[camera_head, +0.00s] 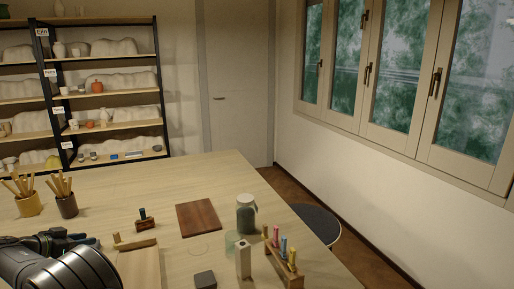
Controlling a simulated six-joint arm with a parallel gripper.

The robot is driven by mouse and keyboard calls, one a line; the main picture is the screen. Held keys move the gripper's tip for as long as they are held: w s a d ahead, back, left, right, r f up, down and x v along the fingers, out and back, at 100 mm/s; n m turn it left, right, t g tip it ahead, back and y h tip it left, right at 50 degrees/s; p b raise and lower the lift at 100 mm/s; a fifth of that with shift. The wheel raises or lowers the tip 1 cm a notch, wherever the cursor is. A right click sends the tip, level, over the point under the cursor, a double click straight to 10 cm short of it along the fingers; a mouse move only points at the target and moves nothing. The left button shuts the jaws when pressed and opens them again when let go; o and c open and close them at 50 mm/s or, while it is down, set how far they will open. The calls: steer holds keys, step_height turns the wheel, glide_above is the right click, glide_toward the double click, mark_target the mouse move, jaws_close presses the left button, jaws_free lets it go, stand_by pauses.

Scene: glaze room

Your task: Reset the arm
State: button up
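My arm shows at the lower left of the head view, with a thick ribbed dark link cut off by the bottom edge. Dark parts that look like my gripper (68,241) lie just behind that link, low over the table's left front. The fingers are small, dark and partly hidden, so I cannot tell whether they are open or shut. I see nothing clearly held in them.
The wooden table (130,188) bears two brush cups (28,204) (67,205), a dark-handled stamp (145,220), a brown board (199,218), a lidded jar (246,215), a tool rack (284,264), a pale block (243,259) and a dark cube (205,280). Shelves (110,121) stand behind.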

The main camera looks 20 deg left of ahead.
mark_target(114, 235)
steer(key=x, duration=1.3)
steer(key=shift+s+d+f, duration=0.1)
steer(key=shift+f, duration=0.05)
steer(key=r, duration=0.5)
steer(key=shift+d+r, duration=0.1)
steer(key=shift+d, duration=0.15)
steer(key=w+d+r+n+y, duration=0.1)
steer(key=w+d+r+n, duration=0.1)
steer(key=w+d+r, duration=0.45)
steer(key=w+d+r+n+y, duration=0.1)
steer(key=w+d, duration=0.2)
steer(key=d, duration=0.7)
steer(key=w+d+r+n+y, duration=0.1)
steer(key=w+d+r+n, duration=0.1)
steer(key=w+d+r, duration=0.45)
steer(key=s+d+f+n+y, duration=0.1)
steer(key=s+d+f+n, duration=0.1)
steer(key=d, duration=0.5)
steer(key=s+d+f+n+g+y, duration=0.1)
steer(key=s+d+f+y, duration=0.1)
steer(key=d+f, duration=0.3)
steer(key=shift+s+d+n, duration=0.4)
steer(key=shift+s+d, duration=0.25)
steer(key=shift+d, duration=0.5)
steer(key=shift+f, duration=0.15)
